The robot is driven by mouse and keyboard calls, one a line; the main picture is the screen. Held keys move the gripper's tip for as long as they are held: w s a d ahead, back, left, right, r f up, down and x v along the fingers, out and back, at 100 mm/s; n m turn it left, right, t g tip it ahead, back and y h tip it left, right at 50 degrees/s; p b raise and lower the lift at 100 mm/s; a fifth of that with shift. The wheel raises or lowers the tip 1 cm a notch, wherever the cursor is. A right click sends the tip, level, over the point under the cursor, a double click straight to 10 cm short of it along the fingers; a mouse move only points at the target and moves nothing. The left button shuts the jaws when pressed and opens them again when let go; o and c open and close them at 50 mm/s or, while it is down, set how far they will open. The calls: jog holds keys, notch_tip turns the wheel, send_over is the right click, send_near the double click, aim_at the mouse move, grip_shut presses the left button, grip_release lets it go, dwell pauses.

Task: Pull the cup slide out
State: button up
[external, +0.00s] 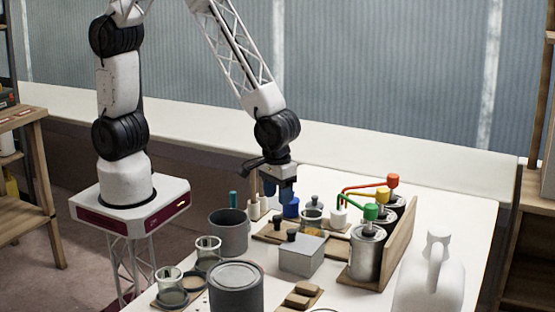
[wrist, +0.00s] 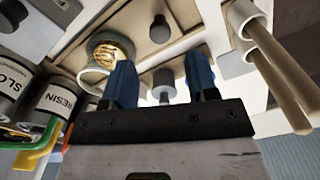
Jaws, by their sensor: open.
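My gripper (external: 279,192) points down over the bench, with its two blue fingers apart. It also shows in the wrist view (wrist: 161,66). A small grey knob (wrist: 163,84) shows between the fingers, apart from both, and I see nothing held. A round cup with a golden inside (wrist: 112,48) is beside the left finger in the wrist view. In the external view a glass cup (external: 312,219) stands near a wooden board (external: 266,237) below my gripper. I cannot tell which piece is the cup slide; my gripper partly hides that area.
Pump cans with coloured spouts (external: 368,250) stand right in front of a wooden panel (external: 400,235). A grey box (external: 301,256), grey pots (external: 229,234), glass cups and a white jug (external: 430,280) crowd the front. Wooden sticks (wrist: 280,85) stand in a holder near the right finger in the wrist view.

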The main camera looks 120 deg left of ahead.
aim_at(277, 216)
jog(key=shift+f, duration=3.9)
grip_shut()
